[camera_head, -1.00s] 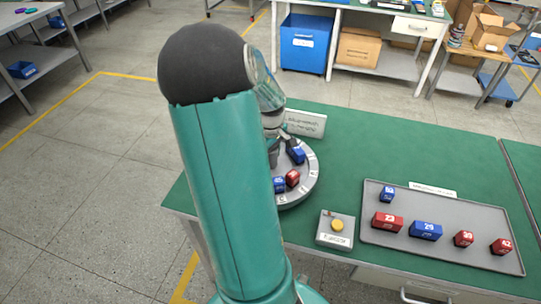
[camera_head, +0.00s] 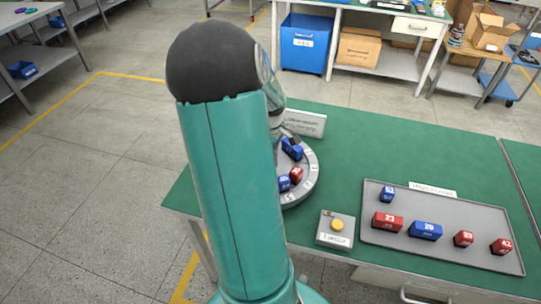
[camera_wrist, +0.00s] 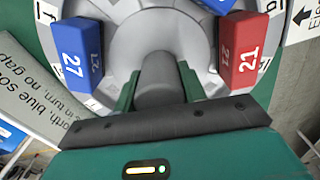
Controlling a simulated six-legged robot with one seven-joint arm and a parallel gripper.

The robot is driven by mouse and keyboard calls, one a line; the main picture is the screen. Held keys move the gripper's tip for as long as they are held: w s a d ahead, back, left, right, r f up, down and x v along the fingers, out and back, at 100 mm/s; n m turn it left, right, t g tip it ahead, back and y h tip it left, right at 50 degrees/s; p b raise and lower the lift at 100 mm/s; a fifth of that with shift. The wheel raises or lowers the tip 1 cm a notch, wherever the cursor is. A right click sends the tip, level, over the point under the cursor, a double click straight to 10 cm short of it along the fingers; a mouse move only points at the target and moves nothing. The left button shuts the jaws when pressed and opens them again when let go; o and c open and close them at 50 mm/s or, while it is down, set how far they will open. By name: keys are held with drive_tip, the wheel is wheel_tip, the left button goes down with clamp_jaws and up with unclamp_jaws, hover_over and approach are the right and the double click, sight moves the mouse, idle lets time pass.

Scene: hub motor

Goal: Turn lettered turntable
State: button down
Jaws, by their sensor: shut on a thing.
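The round grey lettered turntable (camera_head: 308,180) stands on the green table, partly hidden behind my arm in the head view. Its lettered rim also shows in the wrist view (camera_wrist: 199,75). My gripper (camera_wrist: 157,88) is shut on the dark grey centre knob (camera_wrist: 156,72), one green finger on each side. A blue block marked 27 (camera_wrist: 77,52) sits left of the knob and a red block marked 21 (camera_wrist: 242,48) sits right of it. Another blue block (camera_wrist: 217,5) is cut off at the top. The head view shows two blue blocks and a red one (camera_head: 296,174) on the turntable.
A grey tray (camera_head: 375,247) with several red and blue numbered blocks lies at the right. A box with a yellow button (camera_head: 338,225) stands between turntable and tray. A sign (camera_head: 305,124) stands behind the turntable. The table's far middle is clear.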

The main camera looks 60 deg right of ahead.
drive_tip(key=shift+n, duration=2)
drive_tip(key=c, duration=0.8)
unclamp_jaws()
wheel_tip(320, 180, up, 14)
drive_tip(key=shift+f, duration=0.1)
